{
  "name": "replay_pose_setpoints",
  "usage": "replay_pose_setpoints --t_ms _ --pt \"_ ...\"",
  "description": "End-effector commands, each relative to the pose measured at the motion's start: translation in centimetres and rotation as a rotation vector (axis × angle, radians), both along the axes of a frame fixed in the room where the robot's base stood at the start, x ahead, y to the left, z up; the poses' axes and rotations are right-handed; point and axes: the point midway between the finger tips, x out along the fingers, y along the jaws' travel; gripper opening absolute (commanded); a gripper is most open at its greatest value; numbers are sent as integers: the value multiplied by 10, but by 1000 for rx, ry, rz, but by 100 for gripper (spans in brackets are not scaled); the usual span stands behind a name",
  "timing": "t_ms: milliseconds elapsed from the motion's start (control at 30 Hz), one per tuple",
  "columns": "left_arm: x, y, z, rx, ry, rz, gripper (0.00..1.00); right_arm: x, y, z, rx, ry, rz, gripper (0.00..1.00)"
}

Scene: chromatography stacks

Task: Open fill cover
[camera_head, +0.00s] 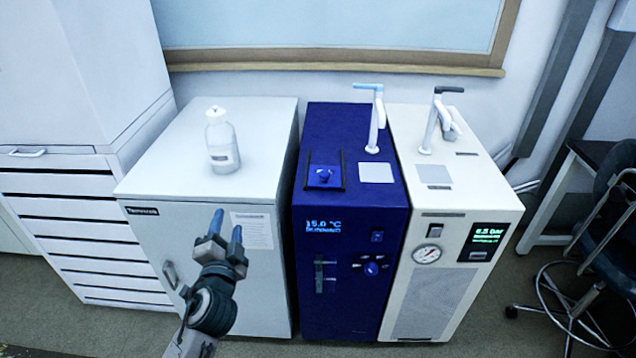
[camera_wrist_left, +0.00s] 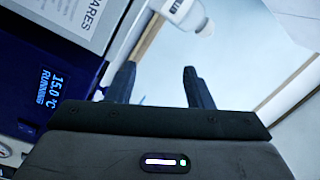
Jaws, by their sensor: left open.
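The blue chiller (camera_head: 340,215) stands in the middle of the row in the head view. My left gripper (camera_head: 227,228) is open and empty. It is in front of the white cabinet, left of the chiller and apart from the cover. In the left wrist view the two fingers (camera_wrist_left: 158,82) are spread with nothing between them. The chiller's display (camera_wrist_left: 50,88) shows at the left there; the cover does not show.
The white cabinet (camera_head: 150,185) carries a clear bottle (camera_head: 222,142) near its back. The chiller's top has a light-blue-handled tap (camera_head: 374,118) behind and right of the cover. A cream unit (camera_head: 470,190) with its own tap adjoins on the right. A stool (camera_head: 600,230) stands far right.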

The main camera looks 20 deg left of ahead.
Motion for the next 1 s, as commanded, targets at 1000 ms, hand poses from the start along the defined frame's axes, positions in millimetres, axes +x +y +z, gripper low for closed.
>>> replay_pose_setpoints --t_ms 1000 --pt "176 -72 28 2177 150 -878 47 -1 6 1 7 -1 -3 36"
